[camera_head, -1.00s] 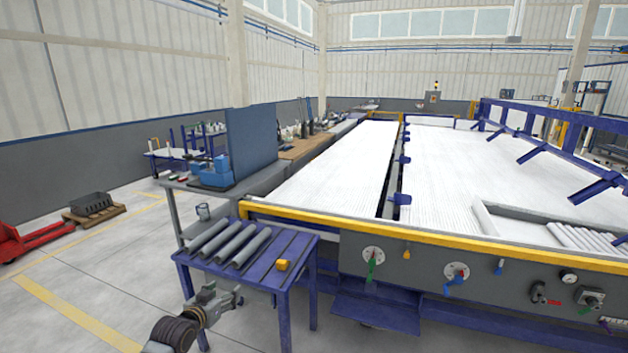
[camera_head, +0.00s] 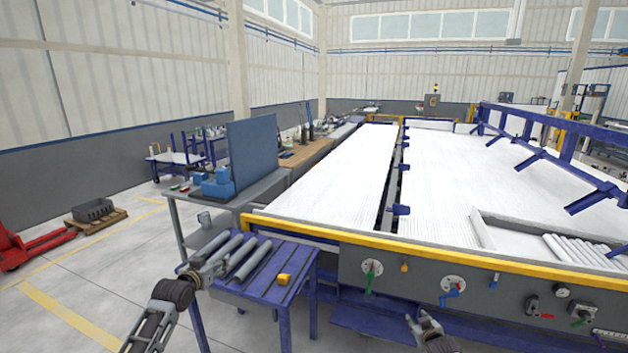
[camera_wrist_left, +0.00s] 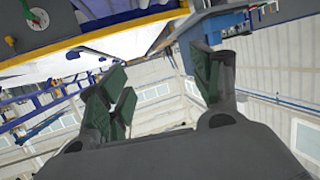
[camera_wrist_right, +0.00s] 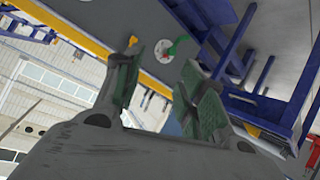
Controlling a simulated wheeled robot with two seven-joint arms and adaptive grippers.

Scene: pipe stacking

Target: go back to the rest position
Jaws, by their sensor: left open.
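In the head view my left gripper (camera_head: 218,268) is at the left side of the small blue table (camera_head: 275,294), in front of the grey pipes (camera_head: 258,259) lying there, and partly covers them. In the left wrist view its green-padded fingers (camera_wrist_left: 160,88) are apart with nothing between them. My right gripper (camera_head: 425,322) shows at the bottom, in front of the machine's grey panel. In the right wrist view its fingers (camera_wrist_right: 158,88) are apart and empty. Several light pipes (camera_head: 572,248) lie in a tray on the machine at the right.
A yellow block (camera_head: 284,280) sits on the blue table. The long machine with a yellow front rail (camera_head: 440,245) and knobs fills the right. A grey bench with a blue panel (camera_head: 252,150) stands behind the table. Floor at the left is free up to the red pallet jack (camera_head: 38,246).

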